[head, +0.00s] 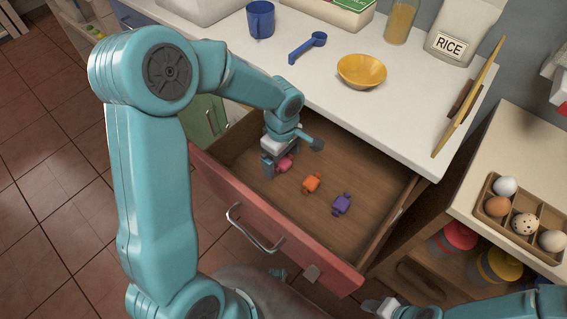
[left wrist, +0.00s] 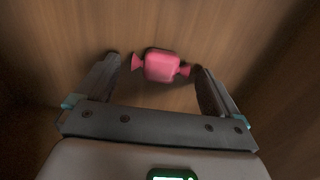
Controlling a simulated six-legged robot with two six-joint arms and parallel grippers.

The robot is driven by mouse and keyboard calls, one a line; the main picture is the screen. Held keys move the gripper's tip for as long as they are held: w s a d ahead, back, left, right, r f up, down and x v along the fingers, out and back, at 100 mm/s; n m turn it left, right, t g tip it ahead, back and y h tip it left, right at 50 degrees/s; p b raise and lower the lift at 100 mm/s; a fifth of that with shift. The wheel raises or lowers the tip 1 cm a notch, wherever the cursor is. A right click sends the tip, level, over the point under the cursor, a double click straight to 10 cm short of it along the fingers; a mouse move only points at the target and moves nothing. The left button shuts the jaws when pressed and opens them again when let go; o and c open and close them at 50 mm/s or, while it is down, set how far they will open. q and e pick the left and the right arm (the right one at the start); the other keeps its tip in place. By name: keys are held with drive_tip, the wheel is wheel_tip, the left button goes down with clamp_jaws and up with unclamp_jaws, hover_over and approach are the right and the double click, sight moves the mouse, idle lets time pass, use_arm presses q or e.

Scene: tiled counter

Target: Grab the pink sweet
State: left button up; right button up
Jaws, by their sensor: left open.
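The pink sweet (head: 285,163) lies in the open drawer, partly hidden by my left gripper in the head view. In the left wrist view the pink sweet (left wrist: 161,66) lies crosswise just beyond the fingertips, its twisted ends to left and right. My left gripper (head: 268,172) reaches down into the drawer right at the sweet. In the left wrist view the left gripper (left wrist: 158,75) is open, a finger near each end of the sweet, with nothing held. Part of my right arm (head: 385,306) shows at the bottom right of the head view.
An orange sweet (head: 312,183) and a purple sweet (head: 341,204) lie to the right in the drawer. The drawer's red front (head: 270,222) and wooden walls surround them. The white counter (head: 330,100) above holds a yellow bowl (head: 361,71), blue scoop (head: 307,47) and blue mug (head: 260,19).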

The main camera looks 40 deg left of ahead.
use_arm(q)
drive_tip(key=c, duration=1.1)
drive_tip(key=shift+r, duration=0.2)
